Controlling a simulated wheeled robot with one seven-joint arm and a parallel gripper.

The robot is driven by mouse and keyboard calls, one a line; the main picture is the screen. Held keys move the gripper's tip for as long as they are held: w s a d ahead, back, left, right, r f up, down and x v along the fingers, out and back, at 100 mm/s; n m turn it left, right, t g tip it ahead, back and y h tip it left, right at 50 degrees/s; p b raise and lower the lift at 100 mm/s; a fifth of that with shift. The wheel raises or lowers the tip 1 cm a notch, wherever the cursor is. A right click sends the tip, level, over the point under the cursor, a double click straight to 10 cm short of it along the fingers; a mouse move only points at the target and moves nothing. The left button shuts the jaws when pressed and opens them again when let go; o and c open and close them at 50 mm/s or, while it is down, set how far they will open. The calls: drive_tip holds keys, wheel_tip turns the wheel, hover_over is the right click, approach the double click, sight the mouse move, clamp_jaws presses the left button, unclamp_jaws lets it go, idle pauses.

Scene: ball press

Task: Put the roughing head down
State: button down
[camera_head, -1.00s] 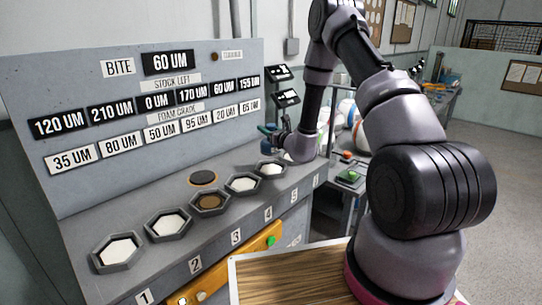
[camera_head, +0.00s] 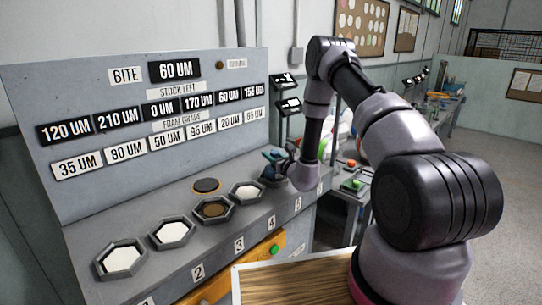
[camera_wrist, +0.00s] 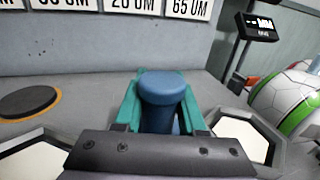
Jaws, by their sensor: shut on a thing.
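My gripper (camera_wrist: 160,105) is shut on a blue, round-topped cylinder, which I take to be the roughing head (camera_wrist: 162,88). Its teal fingers sit on either side of it. The head looks upright in the wrist view; its lower end is hidden by my gripper, so I cannot tell whether it touches anything. In the head view my gripper (camera_head: 274,163) is small, low over the grey counter (camera_head: 130,210) near its right end, around the fifth hexagonal tray. A dark disc with an orange rim (camera_head: 206,185) lies behind the third tray.
Hexagonal trays with pale pads line the counter, such as the first (camera_head: 120,258); the third (camera_head: 214,209) holds brown. Another tray (camera_wrist: 245,130) is right of my gripper. An upright panel (camera_head: 100,90) with labels stands behind. Small screens (camera_head: 287,92) and a ball (camera_wrist: 285,105) are right.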

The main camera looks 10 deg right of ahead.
drive_tip(key=shift+c, duration=2.4)
unclamp_jaws()
